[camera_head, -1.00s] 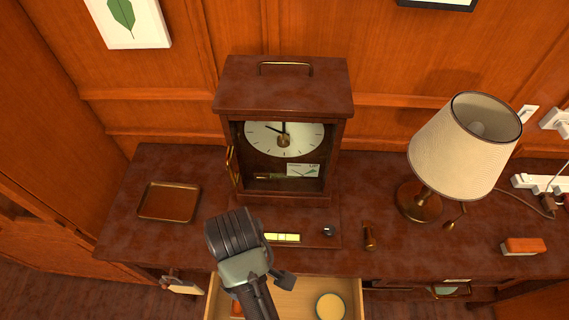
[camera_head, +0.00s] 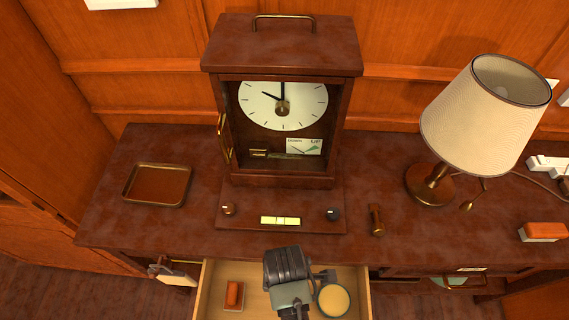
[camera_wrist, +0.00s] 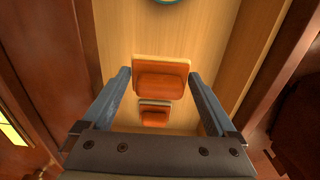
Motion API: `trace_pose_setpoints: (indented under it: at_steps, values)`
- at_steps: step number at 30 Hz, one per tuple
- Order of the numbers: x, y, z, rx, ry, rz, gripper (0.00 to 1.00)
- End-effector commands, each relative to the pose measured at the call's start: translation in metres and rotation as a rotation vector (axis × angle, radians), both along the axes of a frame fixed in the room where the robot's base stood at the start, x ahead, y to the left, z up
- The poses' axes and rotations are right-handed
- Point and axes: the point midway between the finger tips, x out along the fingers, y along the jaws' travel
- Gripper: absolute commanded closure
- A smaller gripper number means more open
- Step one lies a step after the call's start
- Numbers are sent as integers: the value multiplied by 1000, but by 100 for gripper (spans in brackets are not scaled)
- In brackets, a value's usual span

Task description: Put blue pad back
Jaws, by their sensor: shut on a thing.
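My gripper (camera_wrist: 160,74) is shut on an orange-backed pad (camera_wrist: 160,86) with a pale tan edge, held between the fingertips. No blue shows on it; its underside is hidden. In the head view my gripper (camera_head: 288,268) is over the open drawer (camera_head: 206,292), and its fingers and the held pad are hidden behind it. A round teal-rimmed tin (camera_head: 333,301) with a cream top is at the drawer's right.
Behind the drawer, a clock (camera_head: 282,105) stands on the desk (camera_head: 110,225). A brown tray (camera_head: 158,184) is at left. A small brass piece (camera_head: 376,220), a lamp (camera_head: 484,115) and another orange block (camera_head: 543,232) are at right. The drawer walls surround my gripper closely.

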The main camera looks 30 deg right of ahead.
Motion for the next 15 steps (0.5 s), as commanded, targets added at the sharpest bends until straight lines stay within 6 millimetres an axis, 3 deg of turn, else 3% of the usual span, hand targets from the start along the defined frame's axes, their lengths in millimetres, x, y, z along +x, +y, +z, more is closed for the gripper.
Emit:
trace_pose_setpoints:
  at_steps: [3,8,15]
  values:
    - [0,0,-20,1,1,0,59]
    - [0,0,-32,0,0,0,59]
    - [0,0,-64,0,0,-1,59]
